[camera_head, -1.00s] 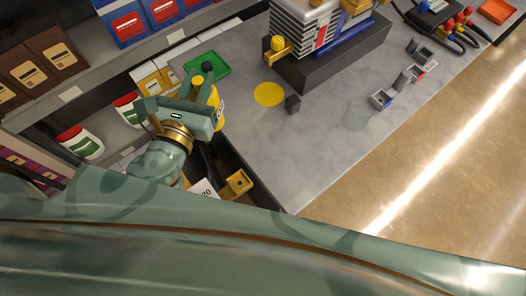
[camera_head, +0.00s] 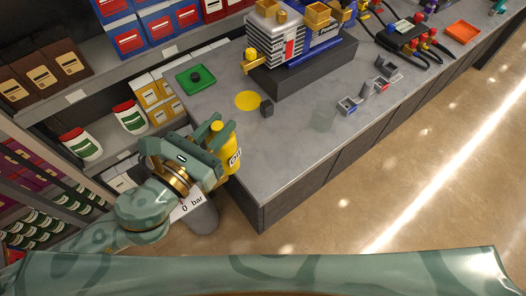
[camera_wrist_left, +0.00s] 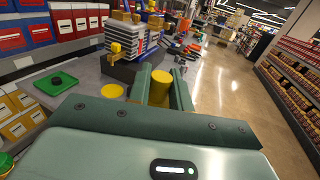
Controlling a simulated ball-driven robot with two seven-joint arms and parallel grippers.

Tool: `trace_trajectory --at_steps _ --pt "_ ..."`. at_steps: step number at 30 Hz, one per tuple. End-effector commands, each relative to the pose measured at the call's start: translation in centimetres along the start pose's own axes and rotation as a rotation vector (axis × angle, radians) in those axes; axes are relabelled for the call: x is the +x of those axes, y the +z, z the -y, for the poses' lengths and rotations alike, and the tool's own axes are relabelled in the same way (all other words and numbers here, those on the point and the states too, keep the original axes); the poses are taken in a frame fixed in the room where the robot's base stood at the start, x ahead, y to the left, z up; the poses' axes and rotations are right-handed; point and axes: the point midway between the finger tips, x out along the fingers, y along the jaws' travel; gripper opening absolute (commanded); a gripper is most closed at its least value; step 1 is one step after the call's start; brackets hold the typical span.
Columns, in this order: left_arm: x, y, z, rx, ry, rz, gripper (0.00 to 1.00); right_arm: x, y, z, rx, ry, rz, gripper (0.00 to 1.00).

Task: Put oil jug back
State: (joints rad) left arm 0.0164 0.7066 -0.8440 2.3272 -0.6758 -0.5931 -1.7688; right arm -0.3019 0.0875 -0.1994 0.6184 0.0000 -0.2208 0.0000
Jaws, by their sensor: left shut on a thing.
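The yellow oil jug (camera_head: 226,158), with a white "Oil" label, is held between the fingers of my left gripper (camera_head: 214,136). The gripper is shut on it at the near left corner of the grey bench. In the left wrist view, the jug's yellow top (camera_wrist_left: 161,80) shows between the two fingers, and the palm hides the lower part. A flat yellow circle (camera_head: 247,100) lies bare on the bench, farther back than the jug. It also shows in the left wrist view (camera_wrist_left: 111,91). My right gripper is not in view.
A green tray (camera_head: 208,81) with a black cap lies left of the circle. Shelves with boxes and white bottles (camera_head: 129,117) line the left. Bench surface in front of the circle is clear.

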Motion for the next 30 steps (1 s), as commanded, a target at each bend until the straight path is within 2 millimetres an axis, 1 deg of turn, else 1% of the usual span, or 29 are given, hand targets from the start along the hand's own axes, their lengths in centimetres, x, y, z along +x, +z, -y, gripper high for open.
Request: trace_trajectory --at_steps 1,4,7,11,14,16,23,24,27,30 --pt "0.5 0.7 1.0 0.014 -0.073 0.005 0.0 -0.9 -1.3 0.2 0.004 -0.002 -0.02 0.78" --pt "0.8 0.3 3.2 0.011 -0.222 0.004 0.0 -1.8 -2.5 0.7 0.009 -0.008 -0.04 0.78" --pt "0.7 -0.5 4.4 0.002 -0.306 0.003 0.0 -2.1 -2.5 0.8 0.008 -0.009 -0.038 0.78" --pt "0.6 -1.1 4.9 -0.001 -0.357 0.005 0.0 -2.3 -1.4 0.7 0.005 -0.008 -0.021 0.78" --pt "1.3 -1.7 4.8 -0.002 -0.372 0.005 0.0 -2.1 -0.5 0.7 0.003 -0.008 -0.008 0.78" --pt "2.5 -2.3 4.4 -0.001 -0.374 0.007 0.0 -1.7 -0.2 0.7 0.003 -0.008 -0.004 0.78" --pt "8.4 -5.3 2.5 -0.001 -0.372 0.007 0.0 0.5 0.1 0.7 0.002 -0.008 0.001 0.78" --pt "9.5 -5.8 2.2 -0.003 -0.372 0.007 0.0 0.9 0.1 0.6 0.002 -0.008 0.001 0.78" --pt "11.0 -8.3 1.7 -0.006 -0.372 0.004 0.0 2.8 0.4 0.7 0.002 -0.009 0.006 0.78" --pt "12.2 -9.6 1.3 -0.005 -0.372 0.005 0.0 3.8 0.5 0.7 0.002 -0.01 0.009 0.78"
